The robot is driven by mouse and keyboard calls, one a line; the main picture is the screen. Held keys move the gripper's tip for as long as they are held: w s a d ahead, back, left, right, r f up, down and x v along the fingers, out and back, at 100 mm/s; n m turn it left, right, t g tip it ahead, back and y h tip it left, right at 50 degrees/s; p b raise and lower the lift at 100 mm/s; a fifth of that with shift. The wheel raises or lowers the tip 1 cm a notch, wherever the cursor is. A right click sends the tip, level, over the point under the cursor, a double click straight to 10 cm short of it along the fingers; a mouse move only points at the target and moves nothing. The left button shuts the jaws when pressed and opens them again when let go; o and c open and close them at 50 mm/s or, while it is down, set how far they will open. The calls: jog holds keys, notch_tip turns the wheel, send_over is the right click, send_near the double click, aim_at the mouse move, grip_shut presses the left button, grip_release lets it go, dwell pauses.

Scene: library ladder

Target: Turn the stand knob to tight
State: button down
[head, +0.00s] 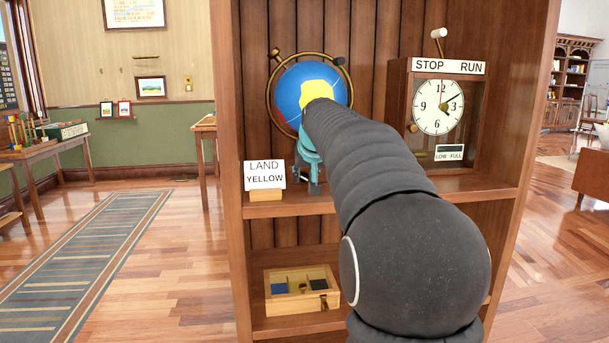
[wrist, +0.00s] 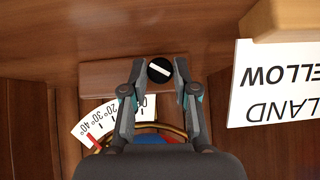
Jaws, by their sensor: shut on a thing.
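The stand knob (wrist: 160,71) is a small round black knob with a white line across it, in the wrist view. The line lies slanted, from upper left to lower right. My gripper (wrist: 159,74) has one finger on each side of the knob and is shut on it. In the head view my dark arm covers much of the gripper, and the knob is hidden. The globe (head: 286,88), blue with a yellow patch, stands in a brass ring above the gripper. No tight or loose marking is readable.
A white scale (wrist: 88,122) with a red pointer is near the fingers. A LAND YELLOW card (head: 265,174) stands left of the gripper on the shelf. A clock box (head: 438,108) stands right. A small wooden box (head: 284,304) sits on the shelf below.

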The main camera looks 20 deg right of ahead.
jog(key=shift+s+d+f+m+t+y+b, duration=0.1)
jog(key=shift+d+m+t+y+b, duration=0.1)
jog(key=shift+m+y, duration=0.25)
jog(key=shift+d+m+t+y+b, duration=0.1)
jog(key=shift+m+t+y, duration=0.15)
jog(key=shift+y, duration=0.4)
jog(key=shift+m+t+y+b, duration=0.25)
jog(key=shift+m+y+b, duration=0.25)
jog(key=shift+y, duration=0.3)
jog(key=c, duration=0.9)
grip_release()
